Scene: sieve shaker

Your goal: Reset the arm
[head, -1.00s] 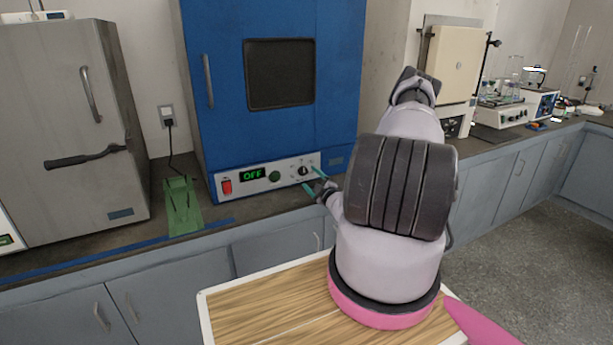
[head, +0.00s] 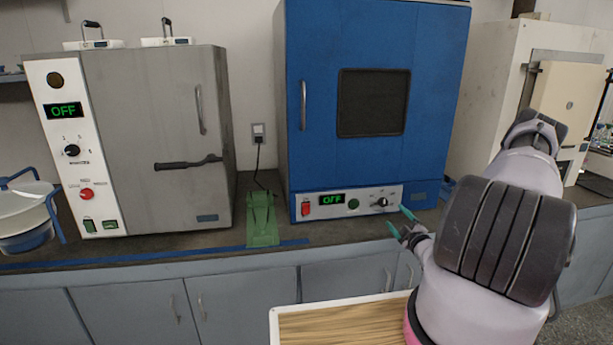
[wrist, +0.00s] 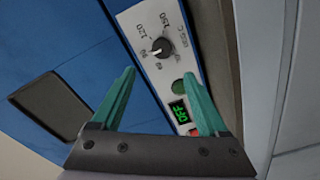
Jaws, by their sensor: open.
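My gripper (head: 398,220) has teal fingers and stands in front of the blue oven's control panel, near its right end. In the wrist view my gripper (wrist: 165,100) is open, with the fingers apart and nothing between them. The blue oven (head: 430,110) has a dark window, and its display (head: 332,199) reads OFF. Its black knob (head: 382,202) is just left of the fingertips in the head view. The knob (wrist: 161,47) also shows beyond the fingers in the wrist view, apart from them. My arm hides part of the bench on the right.
A grey oven (head: 150,110) with its display OFF stands on the left. A green stand (head: 263,225) sits on the bench between the ovens. A wood-topped surface (head: 340,325) lies in front below.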

